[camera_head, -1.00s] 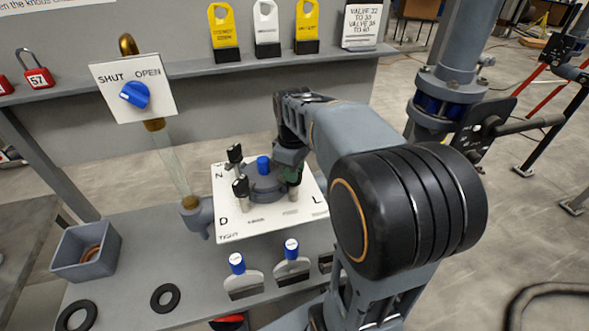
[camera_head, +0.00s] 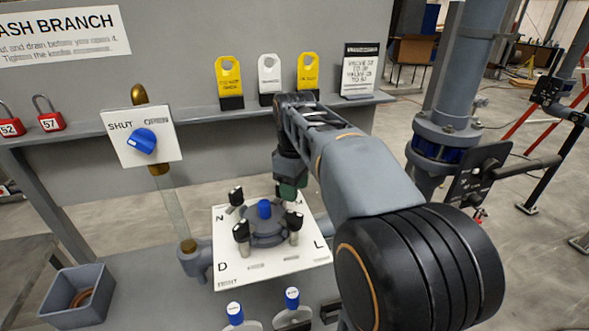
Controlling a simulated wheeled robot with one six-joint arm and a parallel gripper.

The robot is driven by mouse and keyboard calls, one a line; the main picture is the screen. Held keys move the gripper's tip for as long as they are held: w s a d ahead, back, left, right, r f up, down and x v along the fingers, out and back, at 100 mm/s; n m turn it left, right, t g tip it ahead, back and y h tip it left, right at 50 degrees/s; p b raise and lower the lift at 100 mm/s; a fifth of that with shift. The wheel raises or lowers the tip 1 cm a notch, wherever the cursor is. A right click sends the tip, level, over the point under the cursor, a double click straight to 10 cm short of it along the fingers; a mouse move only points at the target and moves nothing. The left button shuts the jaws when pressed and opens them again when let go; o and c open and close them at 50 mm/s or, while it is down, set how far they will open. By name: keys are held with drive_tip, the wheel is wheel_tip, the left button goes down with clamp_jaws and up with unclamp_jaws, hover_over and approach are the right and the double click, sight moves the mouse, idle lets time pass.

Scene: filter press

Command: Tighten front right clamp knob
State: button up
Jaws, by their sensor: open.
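The front right clamp knob (camera_head: 294,221) is black and stands on the right side of the round grey filter body, on the white plate (camera_head: 229,262) marked N, D and L. My gripper (camera_head: 288,194) is just above and behind this knob, apart from it in the picture, and points down. It is small and dark, and I see nothing held in it. The front left knob (camera_head: 241,231) and back left knob (camera_head: 236,196) stand on the left side. A blue cap (camera_head: 264,208) is at the middle. The back right clamp is largely hidden by my gripper.
A blue valve handle (camera_head: 142,141) on a SHUT/OPEN plate stands to the left. Yellow and white tags (camera_head: 228,80) line the shelf behind. A grey bin (camera_head: 62,300) is at lower left. A pipe stands at right.

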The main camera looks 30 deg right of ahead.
drive_tip(key=shift+r, duration=2.4)
drive_tip(key=s+a+f+m+t, duration=0.2)
drive_tip(key=s+a+f+m, duration=0.1)
drive_tip(key=f, duration=0.4)
drive_tip(key=s+a+f+m+t, duration=0.2)
drive_tip(key=s+a+f+m, duration=0.1)
drive_tip(key=s+a+f, duration=0.2)
wheel_tip(320, 180, down, 3)
drive_tip(key=shift+s+r+m, duration=0.1)
drive_tip(key=shift+s+m, duration=0.3)
drive_tip(key=shift+s, duration=0.6)
